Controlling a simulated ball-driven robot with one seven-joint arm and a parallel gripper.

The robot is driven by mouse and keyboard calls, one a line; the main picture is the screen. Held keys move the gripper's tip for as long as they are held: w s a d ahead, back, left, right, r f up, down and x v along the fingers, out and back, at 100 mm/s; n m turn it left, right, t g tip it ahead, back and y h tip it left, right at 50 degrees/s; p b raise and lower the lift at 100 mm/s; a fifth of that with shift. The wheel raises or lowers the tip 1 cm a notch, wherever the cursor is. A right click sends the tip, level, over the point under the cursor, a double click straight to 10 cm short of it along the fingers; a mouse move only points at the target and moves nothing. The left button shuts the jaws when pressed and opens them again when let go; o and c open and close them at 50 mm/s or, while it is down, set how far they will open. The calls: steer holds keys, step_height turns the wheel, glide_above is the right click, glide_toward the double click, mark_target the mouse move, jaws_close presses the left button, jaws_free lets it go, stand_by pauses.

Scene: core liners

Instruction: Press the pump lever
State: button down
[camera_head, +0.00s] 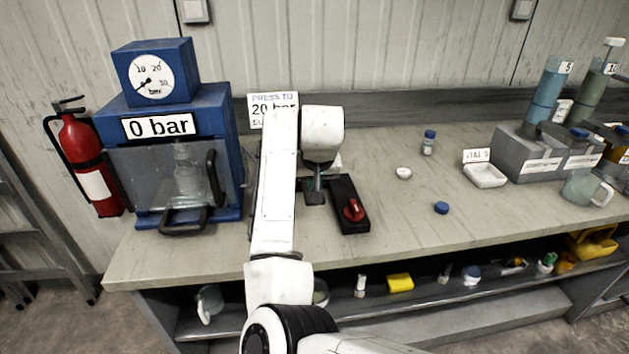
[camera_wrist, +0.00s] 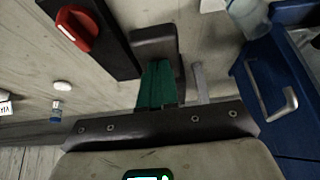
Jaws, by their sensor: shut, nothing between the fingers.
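A black unit (camera_head: 347,191) with a red knob (camera_head: 353,209) lies on the bench; its red knob also shows in the wrist view (camera_wrist: 77,27). A dark grey pad (camera_head: 313,198), seen as a dark block in the wrist view (camera_wrist: 154,41), sits beside the unit and appears to be the pump lever. My gripper (camera_head: 317,183) is shut and empty, pointing down at this pad. Its green fingers (camera_wrist: 155,85) overlap the pad in the wrist view; I cannot tell whether they touch. The blue press (camera_head: 235,150) has a sign (camera_head: 159,125) reading 0 bar.
The press has black handles (camera_head: 214,178) in front, left of my arm. A sign (camera_head: 272,99) stands behind my arm. A white dish (camera_head: 486,176), a blue cap (camera_head: 441,208) and a small vial (camera_head: 429,142) are to the right. The bench front between is clear.

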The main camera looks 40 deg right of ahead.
step_height(320, 180, up, 4)
steer(key=p, duration=0.4)
steer(key=shift+r, duration=0.25)
steer(key=b+v, duration=0.2)
steer(key=v, duration=0.7)
steer(key=shift+r, duration=0.3)
stand_by(2.0)
